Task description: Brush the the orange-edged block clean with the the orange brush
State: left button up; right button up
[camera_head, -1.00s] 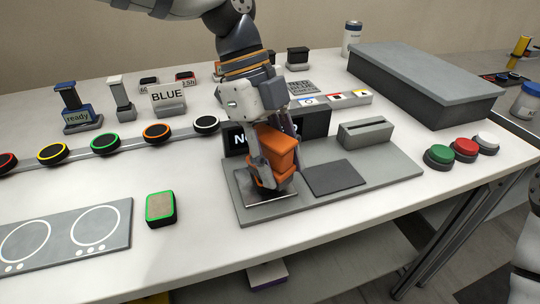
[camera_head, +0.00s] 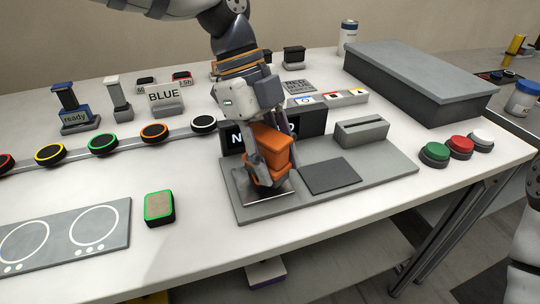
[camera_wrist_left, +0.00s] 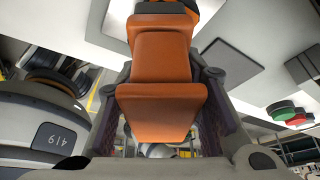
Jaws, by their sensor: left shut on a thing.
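My left gripper (camera_head: 262,172) is shut on the orange brush (camera_head: 273,147), low over the shiny plate (camera_head: 272,197) at the left of a grey board. The brush also shows between the fingers in the left wrist view (camera_wrist_left: 161,75). I cannot clearly make out the orange-edged block. A dark piece with an orange edge (camera_wrist_left: 168,8) shows past the brush at the top of the left wrist view; I cannot tell whether it is the block or part of the brush. The gripper hides the brush's underside and any contact. My right gripper is out of view.
A green-edged block (camera_head: 159,208) with a brownish top lies left of the board (camera_head: 350,188). A slotted grey block (camera_head: 361,131) and a dark pad (camera_head: 331,177) are on the board. Round buttons (camera_head: 434,154) stand to the right; a rail of ringed pucks (camera_head: 103,143) runs left.

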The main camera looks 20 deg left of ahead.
aim_at(274, 137)
pick_arm(q)
jog(key=shift+w+a, duration=0.25)
jog(key=shift+a, duration=0.25)
jog(key=shift+w+a, duration=0.25)
jog(key=shift+a, duration=0.2)
jog(key=shift+s+d, duration=0.3)
jog(key=shift+d, duration=0.25)
jog(key=shift+r, duration=3.55)
notch_tip(274, 137, down, 7)
jog(key=shift+f, duration=0.15)
jog(key=shift+w+a, duration=0.3)
jog(key=shift+a, duration=0.2)
jog(key=shift+c, duration=0.5)
jog(key=shift+s+d, duration=0.15)
jog(key=shift+d, duration=0.05)
